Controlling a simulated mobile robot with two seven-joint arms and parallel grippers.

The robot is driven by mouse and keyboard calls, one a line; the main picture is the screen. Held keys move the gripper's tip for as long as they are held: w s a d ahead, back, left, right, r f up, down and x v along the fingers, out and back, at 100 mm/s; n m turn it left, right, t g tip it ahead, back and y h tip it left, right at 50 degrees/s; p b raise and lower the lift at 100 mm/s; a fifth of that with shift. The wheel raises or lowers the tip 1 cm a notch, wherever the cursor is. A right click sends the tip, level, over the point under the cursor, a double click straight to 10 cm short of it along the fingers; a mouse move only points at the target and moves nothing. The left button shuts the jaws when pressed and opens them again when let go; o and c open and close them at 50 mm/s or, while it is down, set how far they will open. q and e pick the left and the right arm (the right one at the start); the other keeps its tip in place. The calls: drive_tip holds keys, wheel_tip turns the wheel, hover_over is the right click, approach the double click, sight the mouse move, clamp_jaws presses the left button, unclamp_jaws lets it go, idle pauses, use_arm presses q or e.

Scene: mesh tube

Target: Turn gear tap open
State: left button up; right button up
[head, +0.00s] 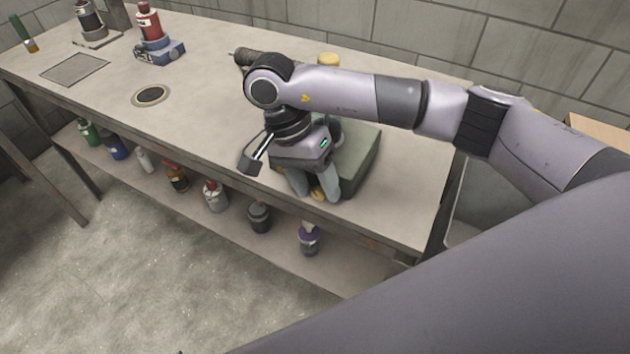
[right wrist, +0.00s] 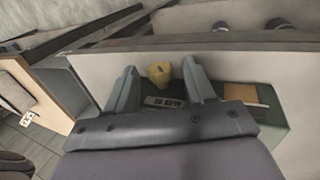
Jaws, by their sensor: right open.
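A dark green box-like unit (head: 360,155) stands on the bench near its front right edge, and its top also shows in the right wrist view (right wrist: 268,116). A small yellow knob (right wrist: 158,73), which looks like the tap, is on its front side, with a small lettered plate (right wrist: 164,102) beside it. My right gripper (head: 318,193) points down at the box's front, its two grey fingers apart. In the right wrist view the knob sits between the open fingers (right wrist: 160,68), with a gap on each side. My arm hides part of the box in the head view. My left gripper is not in view.
The workbench (head: 210,70) has a round hole (head: 151,96) and a metal plate (head: 75,68) at left. A red bottle on a blue stand (head: 150,25) stands farther back. A yellow item (head: 328,60) is behind my arm. Several bottles line the lower shelf.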

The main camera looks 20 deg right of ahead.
drive_tip(key=v, duration=0.7)
drive_tip(key=shift+r, duration=0.1)
